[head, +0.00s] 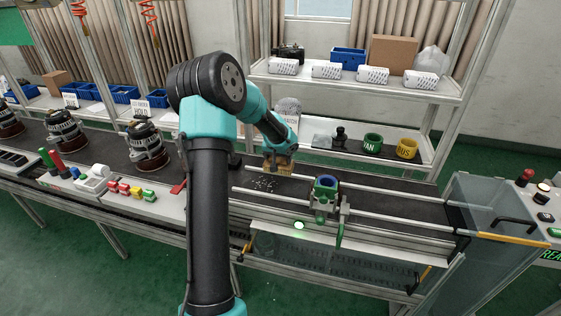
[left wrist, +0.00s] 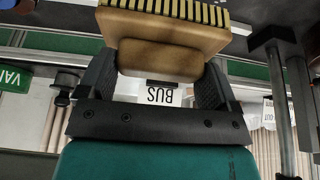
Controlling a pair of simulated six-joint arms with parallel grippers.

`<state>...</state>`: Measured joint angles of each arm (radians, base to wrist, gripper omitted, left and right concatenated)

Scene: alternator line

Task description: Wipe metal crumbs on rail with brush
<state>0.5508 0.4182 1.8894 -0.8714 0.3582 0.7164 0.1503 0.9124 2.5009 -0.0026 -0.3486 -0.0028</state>
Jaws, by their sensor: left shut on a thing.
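My left gripper (head: 281,158) reaches over the conveyor from the left and is shut on a wooden brush. The brush (head: 280,166) is held with its bristles toward the rail, close above or at the crumbs; contact cannot be told. In the left wrist view the brush (left wrist: 163,45) sits between the two dark jaws, its striped bristle edge at the top. Small pale metal crumbs (head: 264,184) lie scattered just below and left of the brush, near the rail (head: 272,195). My right gripper does not show.
A blue and green fixture (head: 325,190) stands on the rail right of the crumbs. A clear box (head: 485,210) closes the right end. Alternators (head: 146,146) stand on the belt at left.

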